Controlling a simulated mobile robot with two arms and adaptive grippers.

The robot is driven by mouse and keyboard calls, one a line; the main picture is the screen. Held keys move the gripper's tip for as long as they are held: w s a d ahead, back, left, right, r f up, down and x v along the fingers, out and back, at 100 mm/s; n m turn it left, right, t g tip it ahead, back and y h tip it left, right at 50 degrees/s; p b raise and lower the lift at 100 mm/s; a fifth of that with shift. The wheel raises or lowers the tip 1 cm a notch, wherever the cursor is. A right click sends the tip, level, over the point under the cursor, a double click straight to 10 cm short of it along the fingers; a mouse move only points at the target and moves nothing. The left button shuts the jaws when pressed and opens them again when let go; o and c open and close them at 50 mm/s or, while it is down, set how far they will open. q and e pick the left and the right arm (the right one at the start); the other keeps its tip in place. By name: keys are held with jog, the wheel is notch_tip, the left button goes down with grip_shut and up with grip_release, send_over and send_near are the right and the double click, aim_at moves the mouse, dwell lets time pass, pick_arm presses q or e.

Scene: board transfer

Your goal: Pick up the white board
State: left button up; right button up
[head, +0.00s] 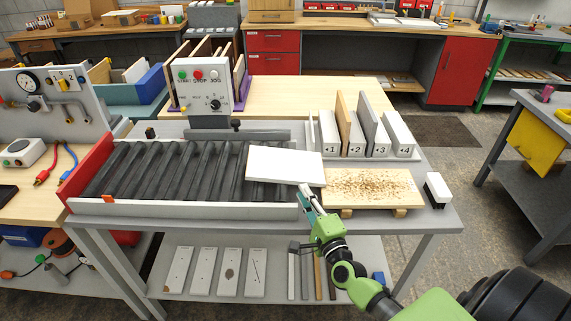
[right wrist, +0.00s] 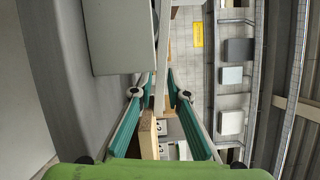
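The white board (head: 285,164) lies flat-looking at the right end of the roller conveyor (head: 170,168), its right part reaching toward the sawdust-covered wooden board (head: 370,186). My right gripper (head: 306,190) is at the white board's front edge, near its right corner. In the right wrist view its teal fingers (right wrist: 161,84) stand apart, with a thin pale strip running between them. A grey-white panel (right wrist: 118,36) beside the left fingertip looks like the board. I cannot tell whether the fingers touch it. My left gripper is not in view.
Numbered upright slots with panels (head: 367,138) stand behind the wooden board. A black-and-white block (head: 437,190) is at the table's right. A control box (head: 202,85) rises behind the conveyor. A low white rail (head: 180,210) runs along the conveyor's front.

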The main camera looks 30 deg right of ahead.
aim_at(298, 183)
jog(key=shift+w+d+r+p, duration=0.1)
jog(key=shift+w+d+p, duration=0.1)
jog(key=shift+w, duration=0.75)
jog(key=shift+w+d+r+p, duration=0.1)
jog(key=shift+w+p, duration=0.1)
jog(key=shift+w, duration=0.7)
jog(key=shift+w+d+r+p, duration=0.1)
jog(key=shift+w+p, duration=0.1)
jog(key=shift+w, duration=0.75)
grip_shut()
jog(key=shift+r, duration=0.1)
